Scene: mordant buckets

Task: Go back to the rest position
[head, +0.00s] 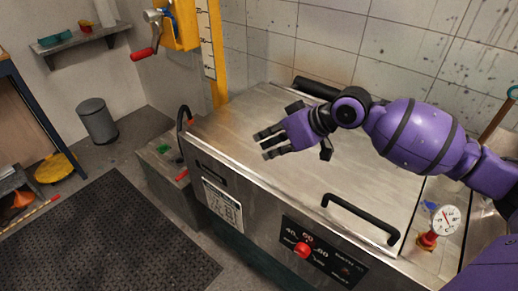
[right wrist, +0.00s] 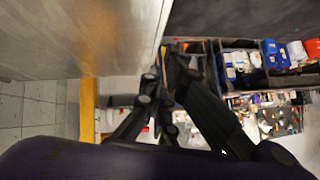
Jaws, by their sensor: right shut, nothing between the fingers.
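My right gripper (head: 268,144) is shut and empty, above the steel lid (head: 255,110) of a large metal vat. Its purple arm comes in from the right side of the head view. In the right wrist view the dark fingers of the right gripper (right wrist: 165,85) show in the middle, with nothing held. My left gripper is in neither view.
The vat's lid has a black handle (head: 360,218). A red knob (head: 302,250) is on its front panel, and a dial gauge (head: 446,220) stands at right. A yellow post (head: 213,55) rises behind. A grey bin (head: 97,120) stands at left. The black floor mat (head: 110,235) is clear.

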